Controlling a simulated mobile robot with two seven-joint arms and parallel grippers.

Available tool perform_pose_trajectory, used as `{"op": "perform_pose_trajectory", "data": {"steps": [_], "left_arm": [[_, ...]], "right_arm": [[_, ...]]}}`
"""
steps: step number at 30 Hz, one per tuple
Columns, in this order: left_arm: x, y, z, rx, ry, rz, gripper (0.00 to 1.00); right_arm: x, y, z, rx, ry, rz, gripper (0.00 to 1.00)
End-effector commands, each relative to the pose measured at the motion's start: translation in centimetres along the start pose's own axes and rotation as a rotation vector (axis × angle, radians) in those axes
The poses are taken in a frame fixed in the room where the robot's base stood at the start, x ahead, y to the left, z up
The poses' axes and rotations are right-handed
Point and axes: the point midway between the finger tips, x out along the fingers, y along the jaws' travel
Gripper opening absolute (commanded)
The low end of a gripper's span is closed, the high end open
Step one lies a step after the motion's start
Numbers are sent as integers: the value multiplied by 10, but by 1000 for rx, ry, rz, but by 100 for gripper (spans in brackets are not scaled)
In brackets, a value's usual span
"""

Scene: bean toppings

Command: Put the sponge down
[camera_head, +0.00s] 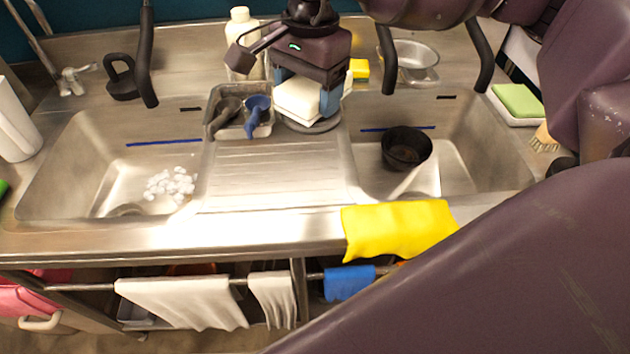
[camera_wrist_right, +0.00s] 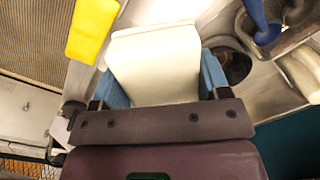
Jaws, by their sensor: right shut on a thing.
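A white sponge (camera_head: 298,100) is between the blue-padded fingers of my right gripper (camera_head: 303,96), above the back of the ridged drainboard between the two sinks. A round grey disc shows under it in the head view; I cannot tell whether the sponge touches it. In the right wrist view, the white sponge (camera_wrist_right: 155,65) fills the space between the two blue fingers (camera_wrist_right: 158,85), which are shut on it. My left gripper does not show.
A metal tray (camera_head: 266,131) with a blue scoop (camera_head: 257,112) stands left of the sponge. A black bowl (camera_head: 406,147) is in the right sink; white pieces (camera_head: 170,185) lie in the left one. A yellow cloth (camera_head: 398,230) hangs over the front edge. The drainboard (camera_head: 275,180) is clear in front.

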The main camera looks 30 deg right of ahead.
Motion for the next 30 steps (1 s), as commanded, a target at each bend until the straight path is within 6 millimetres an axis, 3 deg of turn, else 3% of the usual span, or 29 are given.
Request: {"op": "perform_pose_trajectory", "data": {"steps": [5,21,30], "left_arm": [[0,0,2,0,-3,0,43],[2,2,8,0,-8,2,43],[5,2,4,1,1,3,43]], "right_arm": [[2,3,0,52,1,2,32],[112,6,-2,53,0,6,32],[140,6,-3,52,1,2,32]]}}
